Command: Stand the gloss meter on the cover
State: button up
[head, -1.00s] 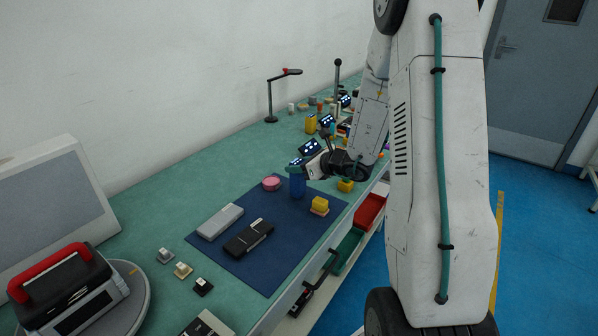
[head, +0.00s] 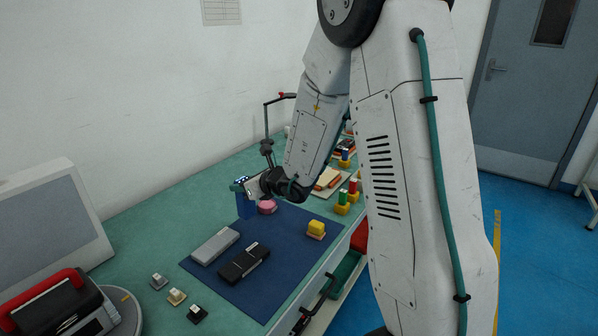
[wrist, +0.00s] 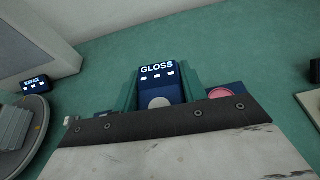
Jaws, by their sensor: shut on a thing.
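The gloss meter (wrist: 160,82) is a dark blue block with a lit "GLOSS" label facing the wrist camera. My gripper (wrist: 158,92) is shut on it, with a green finger on each side. In the head view, my gripper (head: 243,187) holds the blue meter (head: 246,208) upright near the far left corner of the blue mat (head: 290,262), left of a pink disc (head: 267,207). I cannot tell whether its bottom touches anything. Which thing is the cover is not clear; a grey flat case (head: 215,246) and a black case (head: 244,264) lie on the mat.
A yellow block (head: 316,228) sits on the mat's right side. Several small switches (head: 176,297) stand left of the mat. A red-handled instrument (head: 60,305) and a large grey panel (head: 50,220) are at left. A "SURFACE" device (wrist: 36,85) shows in the wrist view.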

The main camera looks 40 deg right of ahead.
aim_at(326, 177)
jog(key=k, duration=1)
jog(key=z, duration=2.05)
jog(key=i, duration=0.9)
jog(key=u, duration=2.1)
jog(key=i, duration=1)
jog(key=z, duration=0.05)
